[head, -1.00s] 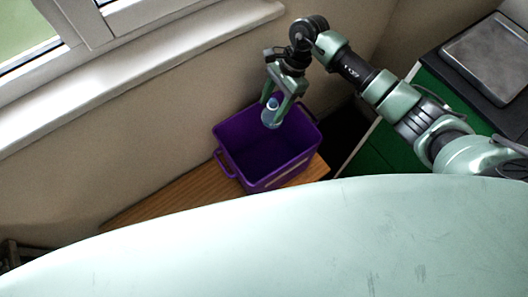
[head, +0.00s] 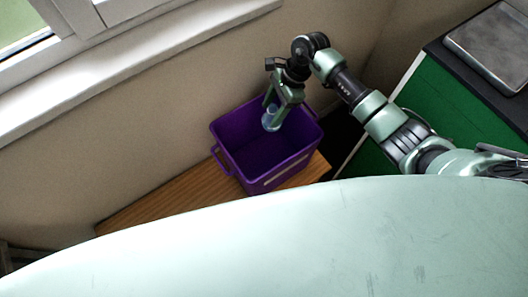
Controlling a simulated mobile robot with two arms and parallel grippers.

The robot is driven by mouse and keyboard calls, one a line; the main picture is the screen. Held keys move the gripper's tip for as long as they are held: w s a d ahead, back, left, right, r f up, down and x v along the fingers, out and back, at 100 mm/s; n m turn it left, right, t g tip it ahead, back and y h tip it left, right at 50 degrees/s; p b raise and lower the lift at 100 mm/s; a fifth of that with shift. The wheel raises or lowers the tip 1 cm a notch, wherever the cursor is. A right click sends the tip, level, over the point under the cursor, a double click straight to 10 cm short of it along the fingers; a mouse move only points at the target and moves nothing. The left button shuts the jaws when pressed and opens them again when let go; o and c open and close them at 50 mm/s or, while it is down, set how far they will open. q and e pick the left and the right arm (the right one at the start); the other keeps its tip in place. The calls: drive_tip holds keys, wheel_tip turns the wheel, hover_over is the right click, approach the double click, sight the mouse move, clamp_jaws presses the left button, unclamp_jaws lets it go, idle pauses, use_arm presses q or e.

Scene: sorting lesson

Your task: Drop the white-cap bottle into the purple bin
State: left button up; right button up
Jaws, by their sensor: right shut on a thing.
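The purple bin (head: 240,163) stands on a wooden bench against the wall, its open top facing up. My right gripper (head: 271,112) is over the far part of the bin's opening, pointing down. It is shut on a small pale, bluish clear bottle (head: 270,124), which shows between and below the fingers. The bottle's cap is too small and covered to make out clearly. The inside of the bin looks empty where it shows. My left gripper is not in view.
The wooden bench (head: 150,205) has free room left of the bin. A window sill (head: 130,70) runs along the wall at upper left. A green cabinet (head: 440,110) with a dark top and a grey metal tray (head: 492,45) stands at right.

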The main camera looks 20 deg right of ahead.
drive_tip(key=o, duration=1.4)
drive_tip(key=b+v, duration=0.1)
drive_tip(key=v, duration=0.7)
